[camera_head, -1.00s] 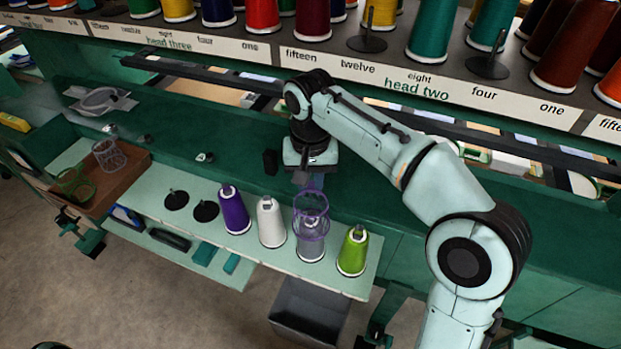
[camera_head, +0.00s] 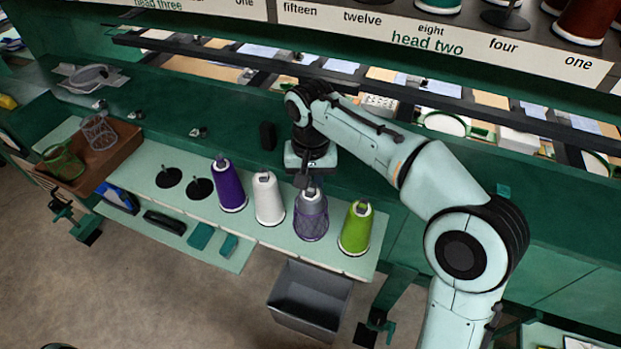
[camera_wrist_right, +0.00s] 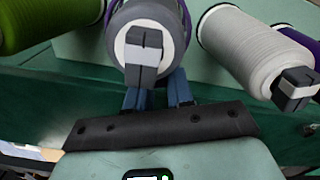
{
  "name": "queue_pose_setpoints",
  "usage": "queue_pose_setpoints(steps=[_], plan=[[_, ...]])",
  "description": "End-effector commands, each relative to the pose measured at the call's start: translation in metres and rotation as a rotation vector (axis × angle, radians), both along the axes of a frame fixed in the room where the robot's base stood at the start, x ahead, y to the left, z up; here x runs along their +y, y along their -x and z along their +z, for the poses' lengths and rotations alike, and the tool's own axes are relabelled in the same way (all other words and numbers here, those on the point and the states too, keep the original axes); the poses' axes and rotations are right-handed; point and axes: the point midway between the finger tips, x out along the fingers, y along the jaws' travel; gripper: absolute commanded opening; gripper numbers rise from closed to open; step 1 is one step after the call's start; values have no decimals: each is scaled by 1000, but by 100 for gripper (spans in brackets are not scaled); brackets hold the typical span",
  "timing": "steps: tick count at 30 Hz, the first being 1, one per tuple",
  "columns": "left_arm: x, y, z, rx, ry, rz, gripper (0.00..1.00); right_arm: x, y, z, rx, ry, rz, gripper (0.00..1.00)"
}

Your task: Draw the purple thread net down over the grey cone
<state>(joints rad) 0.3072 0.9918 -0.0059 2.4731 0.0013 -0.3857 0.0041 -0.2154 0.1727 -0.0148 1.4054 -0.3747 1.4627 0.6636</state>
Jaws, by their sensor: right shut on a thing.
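The grey cone (camera_head: 311,196) stands on the pale shelf, between a white cone and a green one. The purple thread net (camera_head: 311,225) is around its lower part, and the cone's top sticks out above it. My right gripper (camera_head: 303,181) is beside the cone's top on the far side, shut on the purple net. In the right wrist view the grey cone (camera_wrist_right: 150,35) is just beyond the blue fingers (camera_wrist_right: 158,97), and a bit of purple net (camera_wrist_right: 186,17) shows at its side. The exact pinch is hidden. My left gripper is not in view.
The white cone (camera_head: 268,199) and the green cone (camera_head: 356,229) stand close on either side. A purple cone (camera_head: 229,186) stands farther left. A brown tray (camera_head: 118,157) holds a grey net and a green net. A grey bin (camera_head: 310,297) is below the shelf.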

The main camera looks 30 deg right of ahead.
Motion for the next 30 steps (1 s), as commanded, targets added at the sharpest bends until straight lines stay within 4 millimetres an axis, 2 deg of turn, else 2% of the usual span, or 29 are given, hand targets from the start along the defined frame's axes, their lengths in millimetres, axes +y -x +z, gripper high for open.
queue_pose_setpoints(steps=[6, 30], plan=[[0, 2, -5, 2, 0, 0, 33, 0, 0, -8, 0, 0, 0, 0], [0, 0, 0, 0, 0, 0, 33, 0, -1, -8, 0, 0, 0, 0]])
